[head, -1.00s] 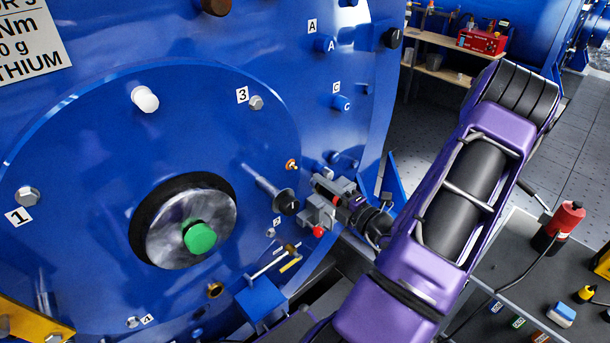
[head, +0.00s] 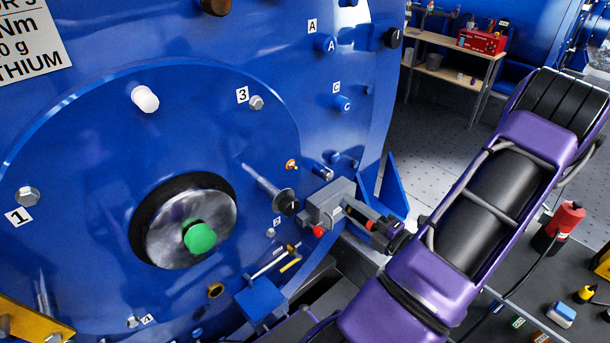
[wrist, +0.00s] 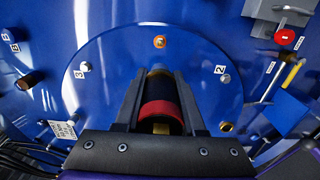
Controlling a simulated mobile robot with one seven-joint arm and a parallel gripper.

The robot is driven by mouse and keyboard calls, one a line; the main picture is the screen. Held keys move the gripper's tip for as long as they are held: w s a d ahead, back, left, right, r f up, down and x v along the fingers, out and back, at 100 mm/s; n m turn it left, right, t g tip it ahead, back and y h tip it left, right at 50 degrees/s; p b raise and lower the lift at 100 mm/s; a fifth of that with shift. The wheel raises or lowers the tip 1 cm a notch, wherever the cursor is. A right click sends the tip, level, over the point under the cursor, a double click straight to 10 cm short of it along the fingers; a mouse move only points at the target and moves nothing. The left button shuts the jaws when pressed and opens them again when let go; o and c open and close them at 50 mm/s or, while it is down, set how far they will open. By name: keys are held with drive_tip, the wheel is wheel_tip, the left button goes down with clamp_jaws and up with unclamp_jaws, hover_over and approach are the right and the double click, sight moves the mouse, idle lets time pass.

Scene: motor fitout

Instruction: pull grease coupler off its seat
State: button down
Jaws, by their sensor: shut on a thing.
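The grease coupler, a dark cylinder with a red band and brass-coloured end, shows between my fingers in the wrist view (wrist: 160,108). In the head view its red part (head: 371,225) shows small beside the grey box. My gripper (wrist: 158,82) is shut on it; in the head view the gripper (head: 351,211) is at centre right, in front of the blue motor face. An orange-brass fitting (head: 292,165) on the disc's rim stands bare, and also shows above the coupler in the wrist view (wrist: 160,41). A gap shows between them. The coupler's front end is partly hidden by the fingers.
A grey box (head: 327,203) with a red button (head: 318,231) sits close to my gripper. A dark-tipped pin (head: 284,199) juts from the motor face (head: 230,60). A dark bench (head: 520,285) with a red bottle (head: 566,219) stands at lower right.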

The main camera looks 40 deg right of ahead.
sight(376, 226)
drive_tip(key=shift+s+d, duration=0.2)
drive_tip(key=shift+s, duration=2.3)
drive_tip(key=shift+s+d, duration=0.15)
drive_tip(key=shift+s, duration=2.35)
drive_tip(key=shift+s, duration=0.1)
